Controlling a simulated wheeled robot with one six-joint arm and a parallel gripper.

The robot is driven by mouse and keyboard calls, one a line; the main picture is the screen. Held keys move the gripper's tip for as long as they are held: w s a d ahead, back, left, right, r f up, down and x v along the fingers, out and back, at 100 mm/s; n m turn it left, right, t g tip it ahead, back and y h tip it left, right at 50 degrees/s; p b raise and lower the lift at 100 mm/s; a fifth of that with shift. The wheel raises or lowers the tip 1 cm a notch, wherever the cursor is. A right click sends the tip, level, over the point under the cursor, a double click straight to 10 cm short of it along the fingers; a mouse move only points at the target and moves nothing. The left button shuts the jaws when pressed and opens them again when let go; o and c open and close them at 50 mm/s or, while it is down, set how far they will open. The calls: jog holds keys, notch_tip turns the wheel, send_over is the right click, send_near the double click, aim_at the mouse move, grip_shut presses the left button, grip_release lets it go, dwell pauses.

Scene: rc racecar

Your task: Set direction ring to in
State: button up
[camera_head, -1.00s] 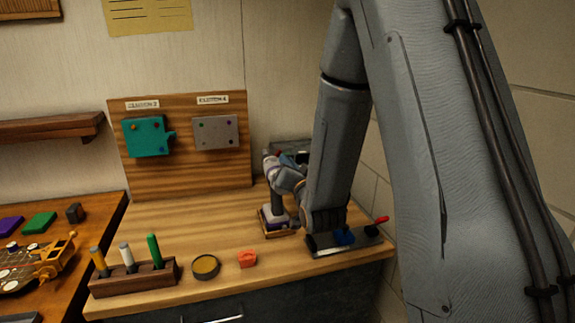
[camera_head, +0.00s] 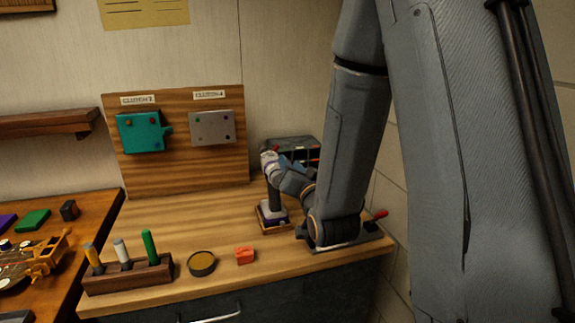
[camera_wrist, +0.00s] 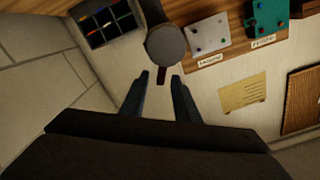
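A dark upright tool (camera_head: 274,198), which looks like a powered driver, stands in a small wooden holder (camera_head: 275,229) on the bench. Its base is pale and purple, and its top is light-coloured. I cannot make out a direction ring or its setting. In the wrist view a round dark grey tool end (camera_wrist: 165,45) with a narrow dark-red tab lies just ahead of my gripper (camera_wrist: 160,78). My two fingers are apart, with the tab near the gap between their tips. I see no grip on it. In the head view my wrist covers part of the tool's right side.
A compartment box (camera_head: 293,150) stands behind the tool. A metal plate with a red handle (camera_head: 380,214) is right of it, partly hidden by my arm. A marker rack (camera_head: 130,275), round tin (camera_head: 202,263) and orange block (camera_head: 244,255) line the front edge. The bench middle is clear.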

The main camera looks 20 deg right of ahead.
jog(key=shift+s+p, duration=1.1)
jog(key=shift+p, duration=1.3)
